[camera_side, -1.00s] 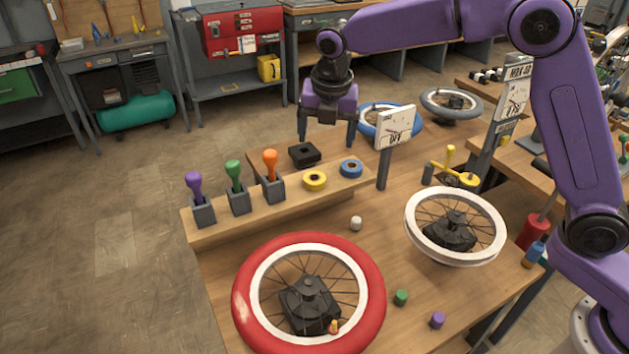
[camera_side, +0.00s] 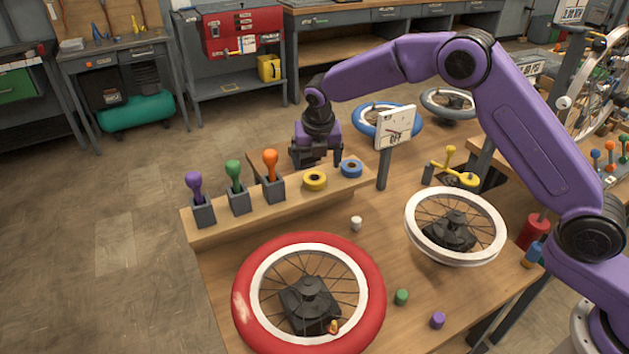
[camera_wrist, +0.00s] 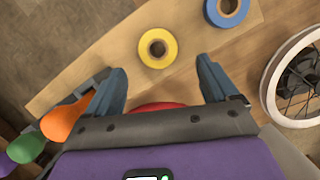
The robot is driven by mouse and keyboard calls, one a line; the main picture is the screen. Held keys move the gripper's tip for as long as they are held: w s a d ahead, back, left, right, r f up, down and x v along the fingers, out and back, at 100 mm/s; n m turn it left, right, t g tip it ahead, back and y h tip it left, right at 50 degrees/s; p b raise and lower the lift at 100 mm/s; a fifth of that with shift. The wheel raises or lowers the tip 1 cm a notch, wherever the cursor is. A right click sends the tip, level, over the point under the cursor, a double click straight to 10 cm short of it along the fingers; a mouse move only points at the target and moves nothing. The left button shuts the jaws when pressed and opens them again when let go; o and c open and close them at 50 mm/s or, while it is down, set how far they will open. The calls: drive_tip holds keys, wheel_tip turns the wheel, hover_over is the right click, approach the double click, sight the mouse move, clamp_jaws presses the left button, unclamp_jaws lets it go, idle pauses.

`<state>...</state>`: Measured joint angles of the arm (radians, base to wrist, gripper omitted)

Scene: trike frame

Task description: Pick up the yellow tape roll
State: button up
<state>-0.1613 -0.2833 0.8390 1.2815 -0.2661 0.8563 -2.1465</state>
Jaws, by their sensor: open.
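The yellow tape roll (camera_side: 315,180) lies flat on the raised wooden shelf, between the orange-handled tool and the blue tape roll. It also shows in the wrist view (camera_wrist: 157,48), ahead of my fingertips and between their lines. My gripper (camera_side: 318,163) is open and empty, low over the shelf, just behind and above the yellow roll in the side view. In the wrist view its two fingers (camera_wrist: 162,78) are spread wide. The fingers are apart from the roll. The black square holder seen before on the shelf is hidden behind my gripper in the side view.
A blue tape roll (camera_side: 351,168) lies just right of the yellow one. An orange-handled tool (camera_side: 270,164) stands in a grey holder to its left, with green and purple ones beyond. A sign on a post (camera_side: 396,128) stands at right. A red-tyred wheel (camera_side: 252,300) lies in front.

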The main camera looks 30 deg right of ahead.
sight(315, 174)
drive_tip(key=shift+x, duration=3.25)
drive_tip(key=shift+w+a+r, duration=0.1)
drive_tip(key=shift+w, duration=0.05)
drive_tip(key=shift+c, duration=0.3)
drive_tip(key=c, duration=1.1)
